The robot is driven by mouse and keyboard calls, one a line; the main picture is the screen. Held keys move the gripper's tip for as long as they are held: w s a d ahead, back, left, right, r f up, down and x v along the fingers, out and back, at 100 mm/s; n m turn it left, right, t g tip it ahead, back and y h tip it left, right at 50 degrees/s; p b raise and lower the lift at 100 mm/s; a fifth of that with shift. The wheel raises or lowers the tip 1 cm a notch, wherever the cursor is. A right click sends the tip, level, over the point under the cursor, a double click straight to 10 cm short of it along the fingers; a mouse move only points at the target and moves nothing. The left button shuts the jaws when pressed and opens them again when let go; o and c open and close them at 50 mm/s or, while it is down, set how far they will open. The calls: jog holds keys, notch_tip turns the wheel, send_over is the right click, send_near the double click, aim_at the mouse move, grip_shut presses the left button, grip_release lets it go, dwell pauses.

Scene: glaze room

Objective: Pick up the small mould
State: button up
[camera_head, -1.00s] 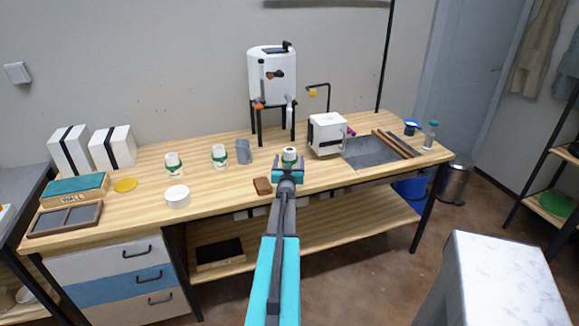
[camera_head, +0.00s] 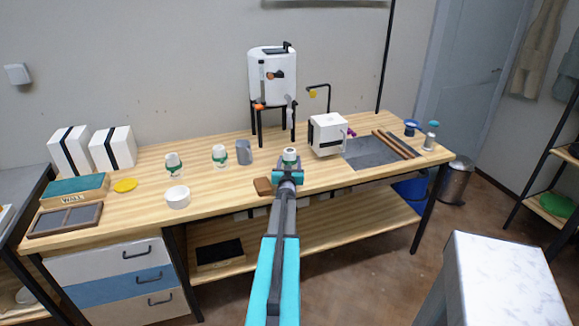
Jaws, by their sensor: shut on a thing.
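A small white mould with a dark green band (camera_head: 290,155) stands out at the far end of my arm, near the middle of the workbench. My gripper (camera_head: 289,170), teal and dark grey, is shut on this mould from the near side. The fingers and wrist hide its lower part, so I cannot tell whether it touches the bench top. Two similar white moulds with green bands, one at the left (camera_head: 173,164) and one nearer the middle (camera_head: 219,156), stand upright on the bench, apart from my gripper.
A grey block (camera_head: 244,152) and a brown block (camera_head: 263,186) are left of my gripper. A white box (camera_head: 327,134) stands close on its right, and a white tank on black legs (camera_head: 272,75) behind. A white bowl (camera_head: 177,197) sits farther left.

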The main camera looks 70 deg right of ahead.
aim_at(290, 154)
jog(key=shift+r, duration=0.25)
jog(key=shift+r+b, duration=0.65)
jog(key=shift+r, duration=0.75)
jog(key=shift+s+a+r, duration=0.1)
jog(key=shift+s+r, duration=0.05)
jog(key=shift+s, duration=0.05)
jog(key=s+a, duration=0.2)
jog(key=s, duration=0.5)
jog(key=s+a+r, duration=0.1)
jog(key=s+a, duration=0.1)
jog(key=s, duration=0.6)
jog(key=shift+a+r+b, duration=0.15)
jog(key=shift+r+b, duration=0.1)
jog(key=shift+b, duration=0.05)
jog(key=shift+w, duration=0.1)
